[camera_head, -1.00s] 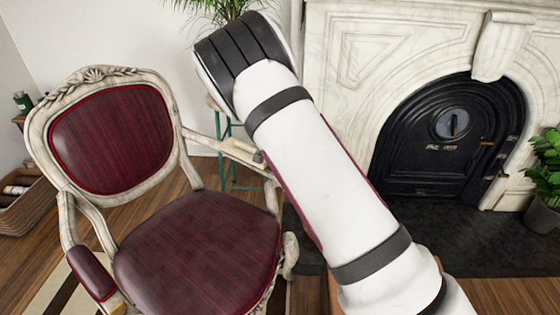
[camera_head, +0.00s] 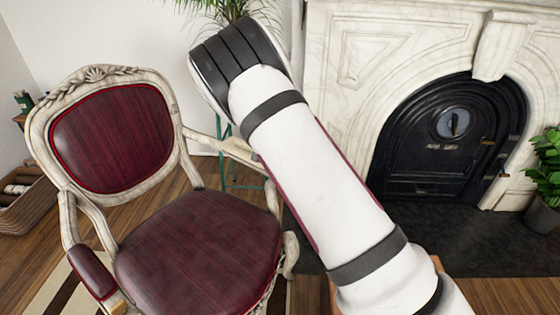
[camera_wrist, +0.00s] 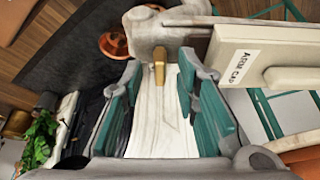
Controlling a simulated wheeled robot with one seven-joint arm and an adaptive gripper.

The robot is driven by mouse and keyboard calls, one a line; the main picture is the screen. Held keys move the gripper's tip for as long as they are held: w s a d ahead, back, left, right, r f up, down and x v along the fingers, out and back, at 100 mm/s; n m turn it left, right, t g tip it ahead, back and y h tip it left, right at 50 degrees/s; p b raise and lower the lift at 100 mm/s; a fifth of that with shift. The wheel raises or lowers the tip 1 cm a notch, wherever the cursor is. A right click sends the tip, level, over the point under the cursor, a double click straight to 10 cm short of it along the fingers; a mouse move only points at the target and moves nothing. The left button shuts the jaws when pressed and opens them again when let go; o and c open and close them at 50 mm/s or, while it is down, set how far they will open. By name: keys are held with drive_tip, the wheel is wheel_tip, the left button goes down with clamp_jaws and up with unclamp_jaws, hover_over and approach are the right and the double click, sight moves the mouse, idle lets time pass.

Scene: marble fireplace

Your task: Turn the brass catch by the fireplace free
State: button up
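A small upright brass catch (camera_wrist: 159,68) shows in the wrist view, at the far end of a pale, streaked surface (camera_wrist: 160,130). It stands against a pale, worn frame piece. My gripper (camera_wrist: 158,78) has its two teal fingers spread apart, one on each side of the catch. I cannot tell whether either finger touches it. A cream block labelled "ARM CAP" (camera_wrist: 245,60) lies just right of the fingers. In the head view my arm hides the gripper, and I cannot make out the catch there. The pale-framed chair (camera_head: 110,130) with dark red upholstery stands left of my arm.
The marble fireplace (camera_head: 345,50) with its black arched door (camera_head: 420,165) is at the right, with a potted plant (camera_head: 545,185) beside it. A green-legged stand (camera_head: 222,170) is behind the chair. A copper-coloured round object (camera_wrist: 113,44) shows in the wrist view.

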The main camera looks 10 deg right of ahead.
drive_tip(key=v, duration=1.2)
drive_tip(key=s+d+r+n+g+y, duration=0.1)
drive_tip(key=s+r+n, duration=0.1)
drive_tip(key=s+r, duration=0.5)
drive_tip(key=s+d+r+n+y, duration=0.1)
drive_tip(key=s+d+r+y, duration=0.15)
drive_tip(key=s, duration=0.85)
drive_tip(key=s+d+r+n+g+y, duration=0.1)
drive_tip(key=s+r+n, duration=0.1)
drive_tip(key=s+r, duration=0.5)
drive_tip(key=s+f+n+h, duration=0.1)
drive_tip(key=s+n, duration=0.1)
drive_tip(key=s, duration=1)
drive_tip(key=s+f+n, duration=0.2)
drive_tip(key=s+n, duration=0.1)
drive_tip(key=s, duration=1)
wheel_tip(320, 180, up, 19)
drive_tip(key=t+p, duration=0.3)
drive_tip(key=p, duration=1.4)
drive_tip(key=shift+r+p, duration=0.2)
drive_tip(key=shift+p, duration=0.2)
